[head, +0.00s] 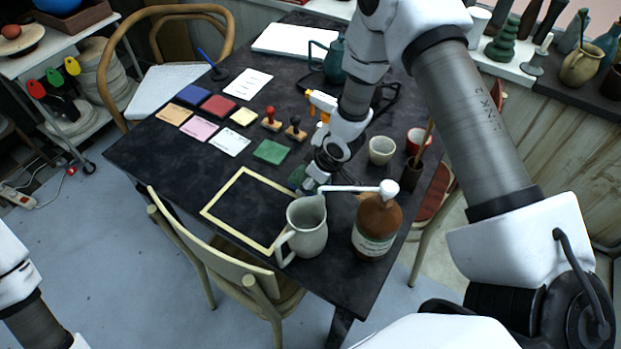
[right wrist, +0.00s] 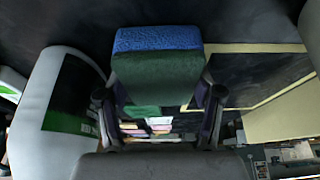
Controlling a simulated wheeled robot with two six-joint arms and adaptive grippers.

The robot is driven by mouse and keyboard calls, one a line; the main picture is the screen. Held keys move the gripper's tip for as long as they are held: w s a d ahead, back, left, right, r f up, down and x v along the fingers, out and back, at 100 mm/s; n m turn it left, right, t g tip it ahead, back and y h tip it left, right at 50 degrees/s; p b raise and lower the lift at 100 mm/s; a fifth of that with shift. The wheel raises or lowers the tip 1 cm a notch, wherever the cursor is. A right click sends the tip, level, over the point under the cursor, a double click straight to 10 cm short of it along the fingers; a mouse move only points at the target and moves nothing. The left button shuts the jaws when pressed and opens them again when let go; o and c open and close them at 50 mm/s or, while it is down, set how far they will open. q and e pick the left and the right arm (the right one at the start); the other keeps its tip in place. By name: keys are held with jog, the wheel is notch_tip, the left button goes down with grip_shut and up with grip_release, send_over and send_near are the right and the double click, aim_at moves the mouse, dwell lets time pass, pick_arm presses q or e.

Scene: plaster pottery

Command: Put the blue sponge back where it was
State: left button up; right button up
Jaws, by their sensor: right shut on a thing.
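The sponge, with a blue layer and a green layer, shows large in the right wrist view (right wrist: 158,62). My right gripper (right wrist: 160,95) is shut on it, one finger on each side. In the head view the right gripper (head: 308,180) is low over the dark table (head: 150,155), behind the grey-green pitcher (head: 308,228). Only a small dark green part of the sponge (head: 297,175) shows there; I cannot tell whether it touches the table. My left gripper is out of view; only part of the left arm shows.
A pale yellow rectangular outline (head: 222,192) lies left of the right gripper. A brown pump bottle (head: 376,230) stands at its right, close to the pitcher. Cups (head: 381,150) stand behind the bottle. Flat colored pads, including green (head: 272,151) and blue (head: 192,94), and stamps (head: 271,120) lie farther back.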

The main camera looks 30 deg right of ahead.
jog(key=shift+f, duration=0.15)
jog(key=o, duration=1.2)
jog(key=shift+s, duration=0.1)
jog(key=shift+f, duration=0.1)
jog(key=shift+r, duration=0.55)
jog(key=b+v, duration=0.1)
jog(key=v, duration=0.9)
jog(key=shift+s+r, duration=0.1)
jog(key=shift+r, duration=0.05)
jog(key=shift+s+d+r, duration=0.2)
jog(key=shift+r, duration=0.35)
